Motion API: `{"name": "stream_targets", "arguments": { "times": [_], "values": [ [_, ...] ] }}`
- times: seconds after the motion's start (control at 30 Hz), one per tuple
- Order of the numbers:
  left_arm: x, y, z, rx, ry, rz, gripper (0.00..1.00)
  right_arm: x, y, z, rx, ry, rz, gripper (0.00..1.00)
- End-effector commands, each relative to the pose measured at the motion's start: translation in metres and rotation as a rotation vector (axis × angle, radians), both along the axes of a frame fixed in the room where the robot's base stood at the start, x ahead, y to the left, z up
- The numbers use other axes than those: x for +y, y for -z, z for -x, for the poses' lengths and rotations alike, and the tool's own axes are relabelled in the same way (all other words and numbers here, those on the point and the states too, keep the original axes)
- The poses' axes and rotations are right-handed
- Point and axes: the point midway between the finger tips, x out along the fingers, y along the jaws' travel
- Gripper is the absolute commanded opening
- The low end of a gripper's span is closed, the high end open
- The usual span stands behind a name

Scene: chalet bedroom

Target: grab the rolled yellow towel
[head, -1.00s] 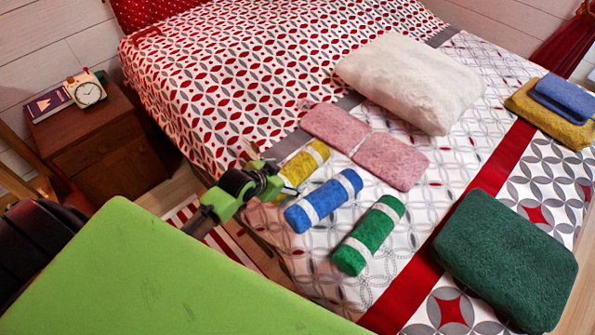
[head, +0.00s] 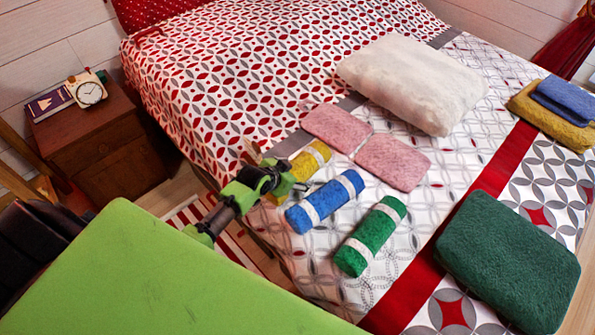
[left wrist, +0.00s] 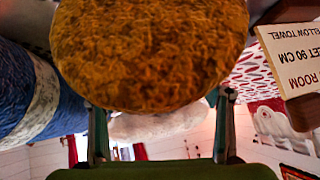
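The rolled yellow towel (head: 310,160) with a white band lies on the bed's near edge, beside the rolled blue towel (head: 325,200). My left gripper (head: 283,175) is at its near end and hides part of it. In the left wrist view the round end of the yellow towel (left wrist: 155,50) fills the upper middle. The two fingers of the left gripper (left wrist: 160,105) stand apart below it, tips near its lower edge. No grip on it shows. My right gripper is not in view.
A rolled green towel (head: 370,236), folded pink towels (head: 393,162), a white pillow-like bundle (head: 412,82) and a folded dark green towel (head: 507,262) lie on the bed (head: 225,85). A nightstand (head: 105,140) with a clock (head: 90,93) stands left. A sign (left wrist: 292,60) shows in the wrist view.

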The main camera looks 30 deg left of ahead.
Motion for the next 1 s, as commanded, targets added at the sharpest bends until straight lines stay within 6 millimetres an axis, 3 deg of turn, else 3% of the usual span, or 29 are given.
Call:
{"name": "stream_targets", "arguments": {
  "times": [0.03,0.1,0.13,0.6,0.77,1.0],
  "values": [
    [0.000,0.000,0.000,0.000,0.000,0.000,0.54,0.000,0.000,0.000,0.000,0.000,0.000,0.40],
    [0.000,0.000,0.000,0.000,0.000,0.000,0.35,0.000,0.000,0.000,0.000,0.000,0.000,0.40],
    [0.000,0.000,0.000,0.000,0.000,0.000,0.31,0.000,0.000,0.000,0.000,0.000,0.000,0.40],
    [0.000,-0.009,-0.001,-0.003,0.000,0.000,0.31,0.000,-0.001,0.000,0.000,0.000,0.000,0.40],
    [0.001,-0.031,-0.001,-0.006,0.002,-0.002,0.31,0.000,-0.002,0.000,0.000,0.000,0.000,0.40],
    [0.001,-0.071,0.032,-0.003,0.002,-0.002,0.31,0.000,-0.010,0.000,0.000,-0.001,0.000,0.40]
  ]
}}
